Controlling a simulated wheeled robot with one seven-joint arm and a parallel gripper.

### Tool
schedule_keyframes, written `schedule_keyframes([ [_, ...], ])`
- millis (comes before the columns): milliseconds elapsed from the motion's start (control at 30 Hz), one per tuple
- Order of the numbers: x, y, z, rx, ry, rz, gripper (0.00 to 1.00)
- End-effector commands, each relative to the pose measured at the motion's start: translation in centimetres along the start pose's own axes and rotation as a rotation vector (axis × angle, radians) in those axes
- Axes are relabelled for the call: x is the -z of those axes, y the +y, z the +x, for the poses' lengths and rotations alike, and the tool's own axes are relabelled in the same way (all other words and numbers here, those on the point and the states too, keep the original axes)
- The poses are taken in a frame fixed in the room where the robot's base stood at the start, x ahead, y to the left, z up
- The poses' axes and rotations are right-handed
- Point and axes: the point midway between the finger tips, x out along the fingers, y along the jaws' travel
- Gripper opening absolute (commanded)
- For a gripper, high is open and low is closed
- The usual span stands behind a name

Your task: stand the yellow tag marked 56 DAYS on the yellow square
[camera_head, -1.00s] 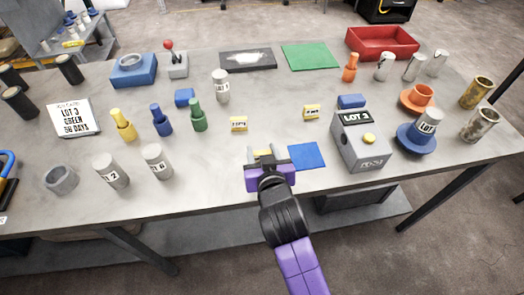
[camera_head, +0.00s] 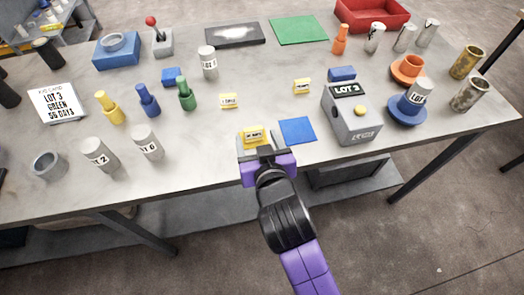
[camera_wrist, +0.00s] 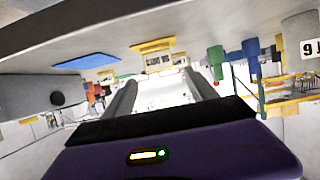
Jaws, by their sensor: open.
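A yellow tag (camera_head: 254,132) with a white label stands upright near the table's front edge, on or just over the yellow square (camera_head: 256,143). Its lettering is too small to read surely. My gripper (camera_head: 257,144) is open on the near side of the tag, its fingers at either side. In the wrist view, which is upside down, the tag (camera_wrist: 158,60) shows by the tips of my spread fingers (camera_wrist: 160,82); the space between them is empty. The yellow square (camera_wrist: 152,45) shows there too. Contact between tag and fingers cannot be told.
A blue square (camera_head: 298,130) lies just right of the tag. A grey box (camera_head: 351,115) marked LOT 3 stands to the right. A card (camera_head: 57,103) reads LOT 3 GREEN 56 DAYS.

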Motion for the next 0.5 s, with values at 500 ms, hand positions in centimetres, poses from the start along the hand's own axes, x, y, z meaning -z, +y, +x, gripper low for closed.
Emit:
schedule_keyframes([
  [500,0.0,0.0,-5.9,0.000,0.000,0.000,0.66],
])
